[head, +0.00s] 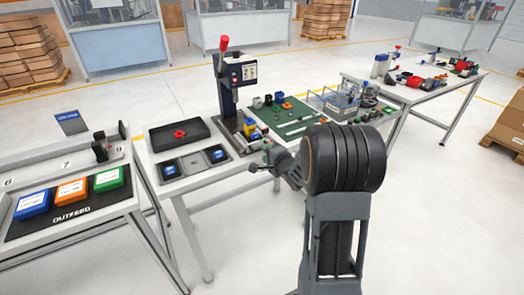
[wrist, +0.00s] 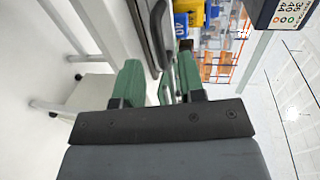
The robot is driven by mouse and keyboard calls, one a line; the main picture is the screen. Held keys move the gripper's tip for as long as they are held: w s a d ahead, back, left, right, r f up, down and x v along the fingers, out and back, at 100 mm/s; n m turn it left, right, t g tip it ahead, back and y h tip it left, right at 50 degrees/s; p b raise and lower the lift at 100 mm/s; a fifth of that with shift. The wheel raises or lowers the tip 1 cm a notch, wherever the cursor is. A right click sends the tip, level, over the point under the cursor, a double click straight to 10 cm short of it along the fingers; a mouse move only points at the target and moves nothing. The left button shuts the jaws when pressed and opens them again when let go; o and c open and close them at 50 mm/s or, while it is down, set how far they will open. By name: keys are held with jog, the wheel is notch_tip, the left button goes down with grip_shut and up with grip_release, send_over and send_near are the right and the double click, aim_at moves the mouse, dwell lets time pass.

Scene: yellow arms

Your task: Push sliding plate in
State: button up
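A dark press (head: 230,85) with a red-topped lever stands on the middle table. A dark plate with a curved handle-like edge (wrist: 158,25), perhaps the sliding plate, shows ahead of my fingers in the wrist view. A yellow block (head: 248,127) sits at the press base; it also shows in the wrist view (wrist: 194,18), beside a blue part. My gripper (wrist: 158,78) has two green fingers, apart with a gap between them. In the head view my gripper (head: 264,166) is at the table's front edge, partly hidden by my arm. I cannot tell whether it touches the plate.
A black tray (head: 165,145) with a red part lies left of the press. Flat dark panels with blue parts lie in front of it. A green mat (head: 290,122) with small parts is to the right. An outfeed table (head: 110,222) stands at left.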

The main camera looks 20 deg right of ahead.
jog(key=shift+x, duration=2.3)
grip_shut()
